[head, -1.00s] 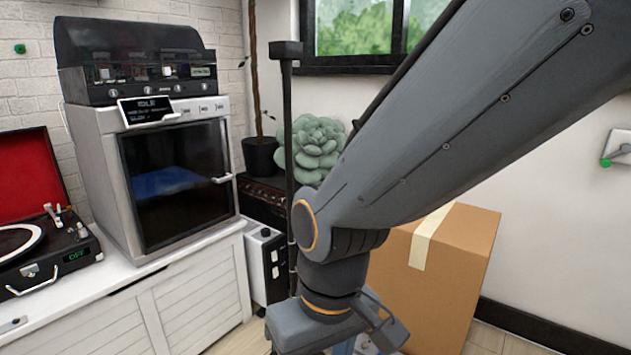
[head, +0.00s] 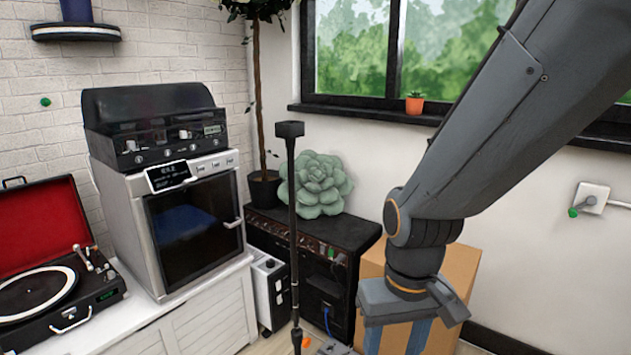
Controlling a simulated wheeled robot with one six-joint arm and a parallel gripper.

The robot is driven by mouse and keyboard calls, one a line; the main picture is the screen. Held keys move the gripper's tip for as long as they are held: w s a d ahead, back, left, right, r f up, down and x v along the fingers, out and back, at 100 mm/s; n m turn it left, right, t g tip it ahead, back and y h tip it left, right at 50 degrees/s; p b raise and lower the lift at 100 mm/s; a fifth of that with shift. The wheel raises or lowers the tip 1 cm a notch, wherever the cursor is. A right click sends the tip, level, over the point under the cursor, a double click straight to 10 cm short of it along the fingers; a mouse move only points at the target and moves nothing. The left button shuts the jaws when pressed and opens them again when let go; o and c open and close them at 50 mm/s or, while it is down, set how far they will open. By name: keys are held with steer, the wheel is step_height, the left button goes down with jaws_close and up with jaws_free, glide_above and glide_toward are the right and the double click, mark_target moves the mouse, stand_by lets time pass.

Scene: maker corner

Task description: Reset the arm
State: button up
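My arm reaches in from the upper right and bends downward at the wrist, in front of a cardboard box. My gripper (head: 400,332) hangs below the wrist at the bottom edge of the head view. Two blue strips show under its grey housing.
The cardboard box (head: 460,272) stands behind my wrist. A black cabinet (head: 335,238) bears a succulent (head: 315,186), with a thin black pole (head: 293,215) in front. A white counter (head: 222,312) at left carries an oven (head: 195,232) and a record player (head: 60,300).

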steer(key=s+d+r+m+p, duration=0.1)
steer(key=s+d+r+p, duration=0.1)
steer(key=d+r+p, duration=0.5)
steer(key=shift+r+m+p, duration=0.4)
steer(key=shift+r+p, duration=0.2)
steer(key=shift+p, duration=0.15)
